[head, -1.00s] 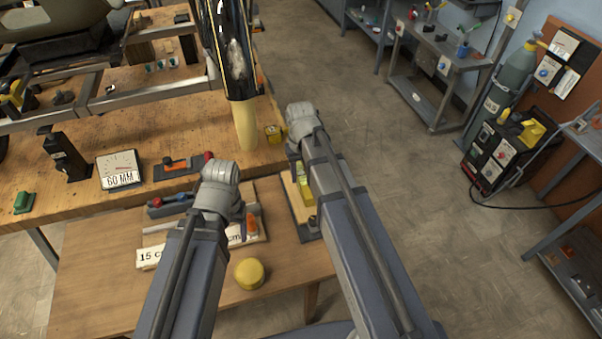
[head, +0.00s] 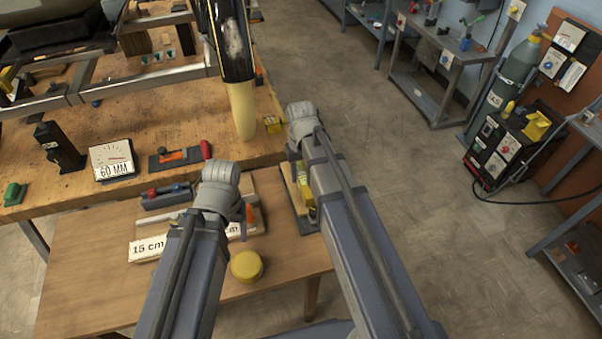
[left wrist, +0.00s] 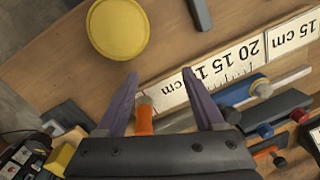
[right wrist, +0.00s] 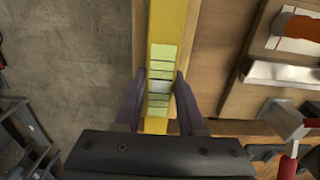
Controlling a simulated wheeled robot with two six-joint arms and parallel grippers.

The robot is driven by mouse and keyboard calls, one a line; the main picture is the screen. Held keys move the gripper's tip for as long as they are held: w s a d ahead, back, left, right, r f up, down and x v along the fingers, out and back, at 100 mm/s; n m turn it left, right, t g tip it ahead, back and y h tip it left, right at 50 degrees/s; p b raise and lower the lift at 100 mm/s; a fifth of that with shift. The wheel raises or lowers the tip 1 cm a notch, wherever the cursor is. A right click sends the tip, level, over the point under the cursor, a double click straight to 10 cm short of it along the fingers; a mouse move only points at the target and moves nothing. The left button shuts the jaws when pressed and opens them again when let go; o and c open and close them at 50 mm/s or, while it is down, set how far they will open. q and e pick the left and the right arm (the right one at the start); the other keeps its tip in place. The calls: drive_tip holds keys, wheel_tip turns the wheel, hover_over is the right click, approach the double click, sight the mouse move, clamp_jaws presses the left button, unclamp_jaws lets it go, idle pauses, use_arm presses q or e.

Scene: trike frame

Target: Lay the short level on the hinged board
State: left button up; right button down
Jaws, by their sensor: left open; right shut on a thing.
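The short level is a yellow bar (right wrist: 167,22) with a pale green window, in the right wrist view. My right gripper (right wrist: 160,76) is shut on it, one finger on each side. A light wooden board (right wrist: 140,45) lies under the level and looks like the hinged board; no hinge shows. I cannot tell whether the level touches it. In the head view the level (head: 307,188) is partly hidden by my right arm. My left gripper (left wrist: 161,82) is open and empty above the wooden table, near an orange handle (left wrist: 145,120) and a printed ruler strip (left wrist: 200,85).
A yellow round tin (head: 246,266) stands on the low table (head: 85,265), left of my right arm. A 60 MM gauge (head: 112,158) and a red-handled tool (head: 180,155) are on the higher bench behind. The low table's front left is clear.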

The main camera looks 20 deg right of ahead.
use_arm(q)
drive_tip(key=shift+f+b, duration=0.5)
drive_tip(key=shift+b, duration=0.05)
use_arm(e)
drive_tip(key=shift+f, duration=0.55)
drive_tip(key=shift+c, duration=2.1)
unclamp_jaws()
use_arm(q)
drive_tip(key=shift+r, duration=0.1)
use_arm(e)
drive_tip(key=shift+r, duration=0.1)
wheel_tip(320, 180, up, 8)
drive_tip(key=p, duration=0.8)
use_arm(q)
wheel_tip(320, 180, up, 8)
drive_tip(key=shift+f, duration=0.2)
drive_tip(key=shift+d, duration=0.1)
use_arm(e)
drive_tip(key=s+a+n+h, duration=0.1)
drive_tip(key=s+a+n, duration=0.2)
drive_tip(key=s+a, duration=0.7)
drive_tip(key=s, duration=0.4)
drive_tip(key=shift+s+a, duration=0.15)
drive_tip(key=shift+s, duration=0.05)
